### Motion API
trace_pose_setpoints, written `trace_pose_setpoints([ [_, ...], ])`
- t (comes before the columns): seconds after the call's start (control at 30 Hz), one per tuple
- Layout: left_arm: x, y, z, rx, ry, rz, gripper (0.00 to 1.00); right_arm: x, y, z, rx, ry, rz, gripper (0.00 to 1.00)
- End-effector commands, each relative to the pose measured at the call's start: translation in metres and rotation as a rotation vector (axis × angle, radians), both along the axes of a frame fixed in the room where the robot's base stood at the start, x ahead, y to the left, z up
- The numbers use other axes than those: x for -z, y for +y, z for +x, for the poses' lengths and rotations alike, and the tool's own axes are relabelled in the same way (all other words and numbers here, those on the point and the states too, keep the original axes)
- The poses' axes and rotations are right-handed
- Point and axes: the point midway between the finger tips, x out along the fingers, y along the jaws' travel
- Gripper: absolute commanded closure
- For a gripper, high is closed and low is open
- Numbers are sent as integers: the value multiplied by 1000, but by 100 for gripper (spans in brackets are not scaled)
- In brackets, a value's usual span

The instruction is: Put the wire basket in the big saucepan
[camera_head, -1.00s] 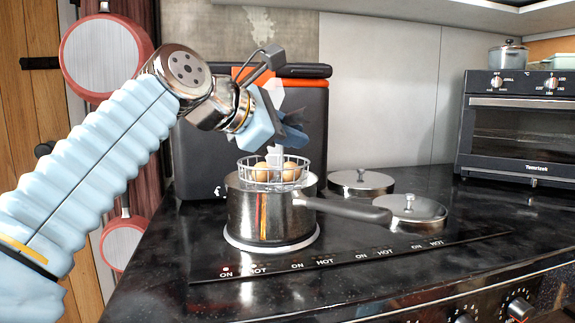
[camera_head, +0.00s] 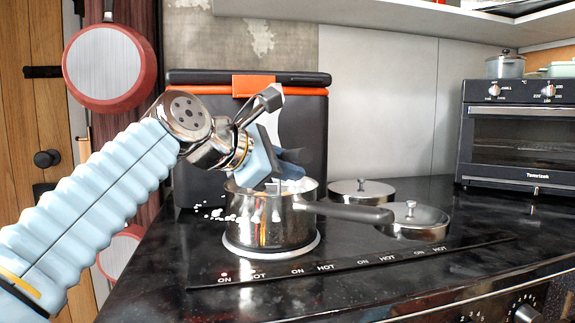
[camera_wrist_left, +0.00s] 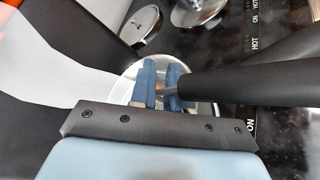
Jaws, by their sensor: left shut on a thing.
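The big saucepan (camera_head: 285,222) stands on the hob with its dark handle pointing right. My left gripper (camera_head: 284,180) is at the pan's mouth, pointing down, and is shut on the wire basket. In the wrist view the blue fingers (camera_wrist_left: 160,85) reach into the pan's opening. The basket's body is hidden by the pan wall and my gripper, so I cannot see whether it rests on the bottom. My right gripper is not in view.
White droplets (camera_head: 216,213) show left of the pan. Two metal lids (camera_head: 362,191) (camera_head: 418,221) lie to its right. A black case (camera_head: 200,150) with orange trim stands behind. A toaster oven (camera_head: 518,135) is at the right. The counter's front right is clear.

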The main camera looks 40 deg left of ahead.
Motion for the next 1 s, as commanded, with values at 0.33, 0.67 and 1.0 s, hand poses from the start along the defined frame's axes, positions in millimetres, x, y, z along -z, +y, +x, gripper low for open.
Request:
trace_pose_setpoints([
  [0.33, 2, 0, 0, 0, -1, 0, 61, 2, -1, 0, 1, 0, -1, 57],
  [0.67, 0, 0, 0, -1, -2, 0, 58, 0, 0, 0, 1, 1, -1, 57],
  [1.0, -29, 5, -49, -3, -7, 1, 58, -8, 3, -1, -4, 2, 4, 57],
])
